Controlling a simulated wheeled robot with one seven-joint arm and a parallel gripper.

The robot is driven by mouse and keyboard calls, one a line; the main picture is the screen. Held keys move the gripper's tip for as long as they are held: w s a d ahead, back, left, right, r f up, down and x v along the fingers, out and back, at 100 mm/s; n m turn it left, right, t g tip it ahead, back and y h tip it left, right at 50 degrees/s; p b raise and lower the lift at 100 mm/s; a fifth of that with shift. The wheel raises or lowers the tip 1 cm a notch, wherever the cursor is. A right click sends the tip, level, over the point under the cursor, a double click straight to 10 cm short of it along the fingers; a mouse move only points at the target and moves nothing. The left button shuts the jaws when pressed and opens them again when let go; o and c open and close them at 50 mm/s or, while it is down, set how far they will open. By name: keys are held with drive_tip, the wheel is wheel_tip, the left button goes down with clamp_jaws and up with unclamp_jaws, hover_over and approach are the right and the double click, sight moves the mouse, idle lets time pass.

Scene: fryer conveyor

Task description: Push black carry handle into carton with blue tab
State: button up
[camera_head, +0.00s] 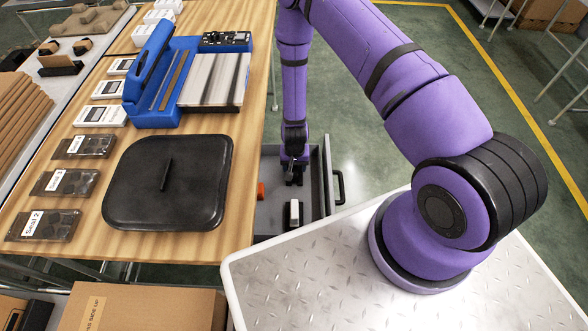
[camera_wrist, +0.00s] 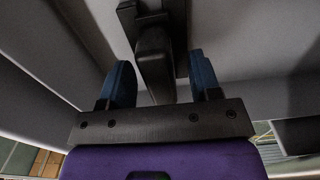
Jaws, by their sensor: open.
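My gripper (camera_head: 294,180) reaches down into an open grey drawer (camera_head: 328,165) beside the wooden table. In the wrist view my gripper (camera_wrist: 160,62) is open, its two blue-padded fingers on either side of a black elongated object (camera_wrist: 153,62). I cannot tell whether this object is the carry handle, or whether the fingers touch it. No carton with a blue tab can be made out. A cardboard box (camera_head: 145,308) stands at the lower left, with no blue tab visible on it.
An orange item (camera_head: 261,190) and a white-and-black item (camera_head: 293,213) lie in the drawer. The drawer has a black pull (camera_head: 339,187). On the table (camera_head: 70,215) are a black lid (camera_head: 170,185), a blue sealing machine (camera_head: 155,115) and several labelled packs. Floor is clear beyond the drawer.

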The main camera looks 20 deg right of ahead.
clamp_jaws()
drive_tip(key=shift+r, duration=2.5)
